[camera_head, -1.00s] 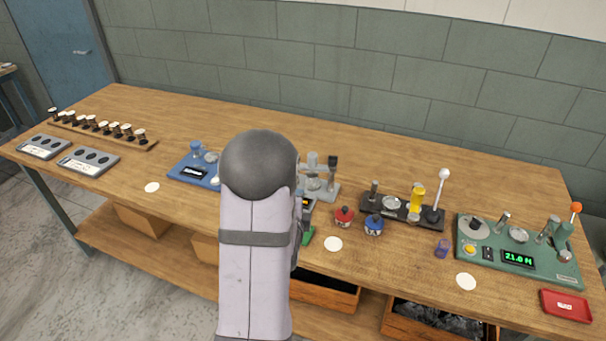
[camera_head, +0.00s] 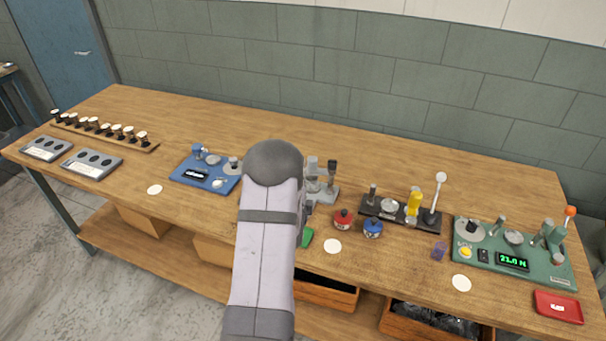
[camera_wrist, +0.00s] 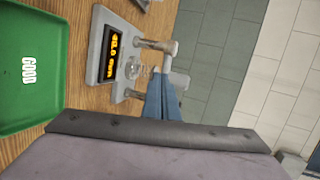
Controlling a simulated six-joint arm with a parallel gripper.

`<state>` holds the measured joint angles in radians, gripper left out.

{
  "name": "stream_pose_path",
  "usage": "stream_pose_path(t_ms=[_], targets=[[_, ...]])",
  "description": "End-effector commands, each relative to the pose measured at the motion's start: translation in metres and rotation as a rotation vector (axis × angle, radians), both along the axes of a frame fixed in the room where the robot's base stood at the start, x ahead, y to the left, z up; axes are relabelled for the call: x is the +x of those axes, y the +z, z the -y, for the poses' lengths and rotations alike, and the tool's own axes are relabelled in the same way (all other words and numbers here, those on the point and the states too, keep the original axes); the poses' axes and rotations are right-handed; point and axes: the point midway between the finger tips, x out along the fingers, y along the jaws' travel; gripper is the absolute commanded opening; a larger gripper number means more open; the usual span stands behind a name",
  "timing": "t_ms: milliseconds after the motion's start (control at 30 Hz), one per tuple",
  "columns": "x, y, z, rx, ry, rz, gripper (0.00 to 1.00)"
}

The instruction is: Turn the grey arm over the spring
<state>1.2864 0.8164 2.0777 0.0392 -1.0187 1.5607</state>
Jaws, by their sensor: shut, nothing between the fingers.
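The grey tester (camera_head: 326,194) stands mid-table, partly hidden behind my arm in the camera_head view. In the camera_wrist view its light grey base (camera_wrist: 97,48) carries an orange-lit display (camera_wrist: 112,55). A small clear or shiny round part, perhaps the spring, sits between two metal posts; I cannot tell its shape clearly. A grey arm (camera_wrist: 158,45) reaches from the upper post toward my gripper. My gripper (camera_wrist: 160,78) shows as bluish fingers, shut and empty, with the tips close beside the grey arm. I cannot tell whether they touch. The camera_head view hides my gripper.
A green tray (camera_wrist: 30,75) marked GOOD lies beside the tester. Beyond are a black lever device (camera_head: 400,211) and a green device (camera_head: 540,262). A blue device (camera_head: 205,178) stands left.

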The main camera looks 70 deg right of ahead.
Motion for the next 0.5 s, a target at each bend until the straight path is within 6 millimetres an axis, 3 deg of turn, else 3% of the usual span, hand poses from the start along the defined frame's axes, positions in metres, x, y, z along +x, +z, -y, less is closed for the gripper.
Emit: stream_pose_path(t_ms=[200,500], targets=[[0.007,0.0,0.027,-0.001,0.0,0.0,0.0],[0.011,-0.002,0.045,0.0,0.0,0.0,0.0]])
